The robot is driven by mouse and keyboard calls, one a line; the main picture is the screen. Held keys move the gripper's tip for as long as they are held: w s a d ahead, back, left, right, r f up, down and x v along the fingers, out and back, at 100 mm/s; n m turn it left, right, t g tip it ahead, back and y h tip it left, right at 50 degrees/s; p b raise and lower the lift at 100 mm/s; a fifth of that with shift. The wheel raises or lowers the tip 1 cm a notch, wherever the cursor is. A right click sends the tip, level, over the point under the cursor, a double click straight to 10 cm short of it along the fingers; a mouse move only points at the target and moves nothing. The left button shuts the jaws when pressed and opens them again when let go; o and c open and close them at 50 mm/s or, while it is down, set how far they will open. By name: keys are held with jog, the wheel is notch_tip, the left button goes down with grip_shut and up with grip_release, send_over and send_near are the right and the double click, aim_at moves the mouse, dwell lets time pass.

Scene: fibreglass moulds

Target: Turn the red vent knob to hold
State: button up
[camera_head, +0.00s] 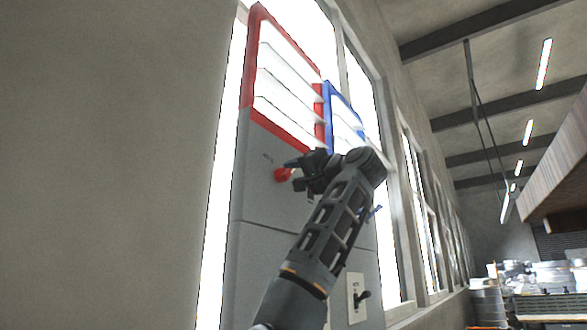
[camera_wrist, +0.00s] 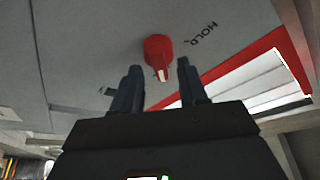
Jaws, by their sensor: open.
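The red vent knob (camera_head: 283,174) sits on a grey panel below the red-framed louvred vent (camera_head: 248,62). In the wrist view the red knob (camera_wrist: 157,52) has a white pointer mark facing the gripper, and the printed word HOLD (camera_wrist: 201,33) lies up and to its right. Another label at the left is partly hidden by a finger. My gripper (camera_head: 292,168) is open in front of the panel. In the wrist view its two fingers (camera_wrist: 158,75) point at the knob, which shows between and just beyond their tips. I cannot tell whether they touch it.
A blue-framed vent (camera_head: 327,105) stands right of the red one, with a blue part (camera_head: 376,211) below it, partly behind my arm. A pale plate with a black lever (camera_head: 361,297) is lower down. Windows and a concrete wall surround the panel.

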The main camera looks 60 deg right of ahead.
jog(key=shift+w+d+r, duration=0.15)
jog(key=shift+w+d, duration=0.1)
jog(key=shift+w, duration=0.4)
jog(key=c, duration=0.7)
